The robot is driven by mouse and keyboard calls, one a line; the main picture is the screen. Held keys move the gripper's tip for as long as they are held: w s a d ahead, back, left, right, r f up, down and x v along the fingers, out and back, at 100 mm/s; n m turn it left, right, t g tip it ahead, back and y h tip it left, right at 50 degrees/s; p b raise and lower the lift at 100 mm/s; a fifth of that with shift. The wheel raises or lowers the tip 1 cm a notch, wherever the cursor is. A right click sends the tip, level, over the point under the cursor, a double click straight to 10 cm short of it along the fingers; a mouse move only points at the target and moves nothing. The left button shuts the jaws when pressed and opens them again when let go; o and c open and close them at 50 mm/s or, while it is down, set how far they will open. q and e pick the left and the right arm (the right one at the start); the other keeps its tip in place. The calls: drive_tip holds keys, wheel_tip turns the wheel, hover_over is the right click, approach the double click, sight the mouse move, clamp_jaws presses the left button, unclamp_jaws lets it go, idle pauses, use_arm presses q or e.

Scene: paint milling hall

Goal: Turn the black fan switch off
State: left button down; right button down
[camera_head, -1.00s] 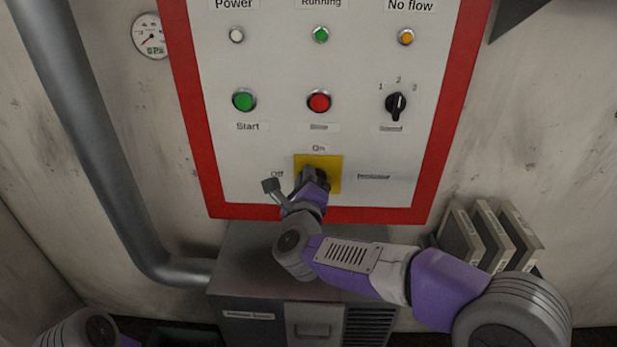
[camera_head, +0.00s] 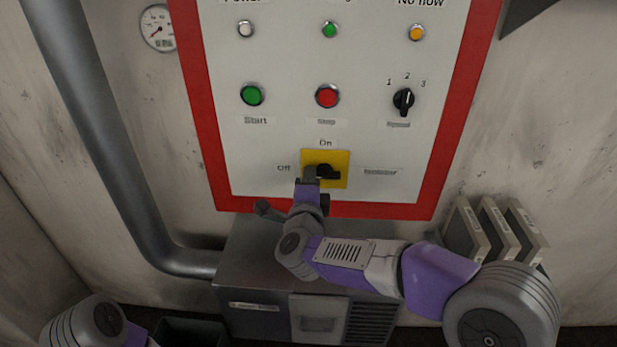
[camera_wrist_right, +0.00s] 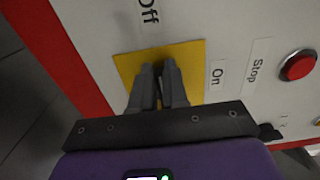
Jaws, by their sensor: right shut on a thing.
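The black switch (camera_head: 328,172) sits on a yellow plate (camera_head: 340,156) low on the white control panel. "On" is printed above the plate and "Off" to its left. The switch's handle lies about level, along the line toward "Off". My right gripper (camera_head: 309,173) is shut on the left end of the handle. The right wrist view shows its two fingers (camera_wrist_right: 158,80) close together in front of the yellow plate (camera_wrist_right: 192,58), hiding most of the switch. Only part of my left arm shows at the lower left; its gripper is out of view.
Above are a green start button (camera_head: 252,95), a red stop button (camera_head: 327,96) and a black three-position selector (camera_head: 403,101). A grey cabinet (camera_head: 245,260) stands below the panel. A thick pipe (camera_head: 110,160) runs at left, and binders (camera_head: 490,230) stand at right.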

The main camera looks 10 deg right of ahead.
drive_tip(key=shift+d+f, duration=0.2)
drive_tip(key=shift+d, duration=0.25)
drive_tip(key=c, duration=1.1)
unclamp_jaws()
drive_tip(key=shift+d+r, duration=0.1)
drive_tip(key=shift+c, duration=0.2)
drive_tip(key=v, duration=0.7)
drive_tip(key=shift+s+p, duration=0.3)
